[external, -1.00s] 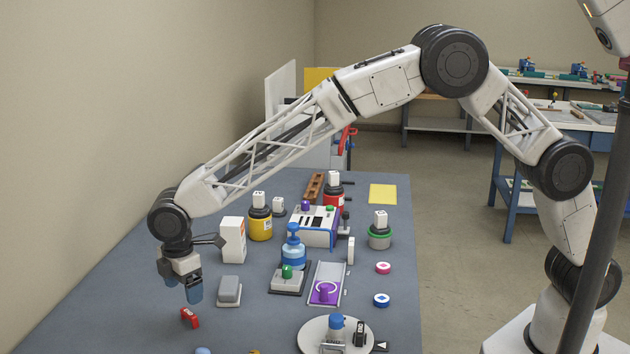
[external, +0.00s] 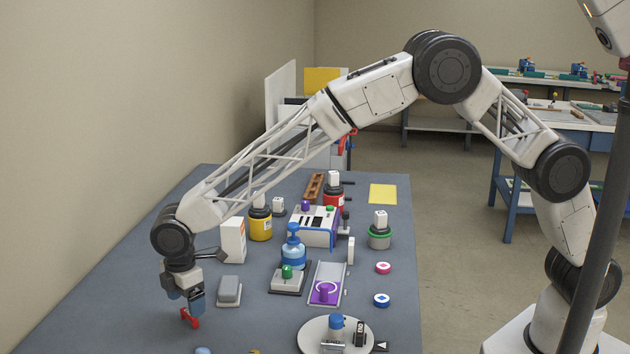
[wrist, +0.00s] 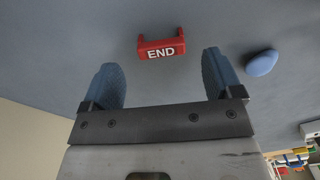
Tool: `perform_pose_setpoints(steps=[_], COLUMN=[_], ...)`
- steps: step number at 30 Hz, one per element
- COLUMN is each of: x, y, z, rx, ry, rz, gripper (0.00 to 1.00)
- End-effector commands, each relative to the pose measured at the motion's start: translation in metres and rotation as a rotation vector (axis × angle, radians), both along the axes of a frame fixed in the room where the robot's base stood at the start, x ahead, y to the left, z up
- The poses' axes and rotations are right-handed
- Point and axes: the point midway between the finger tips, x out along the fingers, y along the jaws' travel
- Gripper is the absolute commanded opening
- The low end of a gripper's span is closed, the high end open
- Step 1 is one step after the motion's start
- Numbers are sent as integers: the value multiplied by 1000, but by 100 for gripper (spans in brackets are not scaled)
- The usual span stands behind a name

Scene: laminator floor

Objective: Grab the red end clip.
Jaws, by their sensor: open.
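The red end clip (external: 190,318) lies on the blue-grey table near its left front part. In the wrist view the clip (wrist: 161,47) shows white "END" lettering and two short legs pointing away from me. My gripper (external: 184,306) is low over the table, just above the clip in the external view, and partly overlaps it there. In the wrist view its two blue fingers (wrist: 163,75) are spread wide, with nothing between them. The clip lies beyond the fingertips, roughly centred on the gap. Whether a finger touches it cannot be told from the external view.
A blue rounded object (wrist: 262,63) lies right of the clip in the wrist view. A grey block (external: 229,290) and a white box (external: 233,240) stand right of my gripper. A round white plate (external: 312,336) is farther right. The table left of the clip is clear.

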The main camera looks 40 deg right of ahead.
Motion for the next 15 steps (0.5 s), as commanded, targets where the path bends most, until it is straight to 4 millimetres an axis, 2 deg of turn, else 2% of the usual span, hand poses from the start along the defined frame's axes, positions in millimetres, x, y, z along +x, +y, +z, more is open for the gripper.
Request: perform_pose_setpoints(steps=[9, 15], x=[-1, -1], y=[-1, -1], z=[-36, -42], rx=[-2, 0], ry=[2, 0], rz=[0, 0], gripper=[85, 85])
